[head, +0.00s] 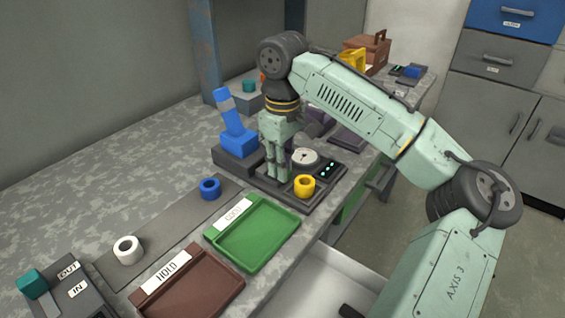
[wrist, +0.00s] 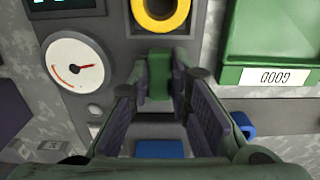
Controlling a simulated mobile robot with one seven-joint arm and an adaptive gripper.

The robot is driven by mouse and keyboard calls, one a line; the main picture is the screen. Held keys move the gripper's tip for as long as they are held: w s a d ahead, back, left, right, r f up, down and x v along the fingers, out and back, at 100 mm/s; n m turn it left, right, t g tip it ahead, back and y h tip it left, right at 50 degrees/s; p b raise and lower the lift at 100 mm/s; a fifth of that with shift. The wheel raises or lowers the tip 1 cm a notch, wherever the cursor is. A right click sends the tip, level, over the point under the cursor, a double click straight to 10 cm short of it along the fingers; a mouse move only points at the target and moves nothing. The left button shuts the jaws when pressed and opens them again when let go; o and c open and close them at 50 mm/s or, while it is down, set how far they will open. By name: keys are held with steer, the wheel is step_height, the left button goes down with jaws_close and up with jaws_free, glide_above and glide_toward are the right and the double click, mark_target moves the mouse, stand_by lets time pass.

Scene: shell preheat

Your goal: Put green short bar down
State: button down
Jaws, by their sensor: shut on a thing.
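My gripper (head: 276,174) points down over the dark gauge fixture (head: 328,186), between the blue lever and the yellow ring. In the wrist view my gripper (wrist: 160,82) has a dark green short bar (wrist: 160,70) between its fingertips and is shut on it. The bar stands out against the dark fixture plate. In the head view the fingers hide the bar, and I cannot tell whether its lower end touches the fixture.
A yellow ring (head: 304,186) and a round gauge (head: 305,157) are close to the gripper. A blue lever (head: 232,115) stands behind it. The green GOOD tray (head: 291,226), brown HOLD tray (head: 233,292), blue ring (head: 210,188) and white ring (head: 127,248) lie nearer.

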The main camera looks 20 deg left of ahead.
steer(key=c, duration=1.5)
jaws_free()
steer(key=shift+f, duration=0.15)
step_height(320, 180, up, 12)
steer(key=shift+r, duration=0.2)
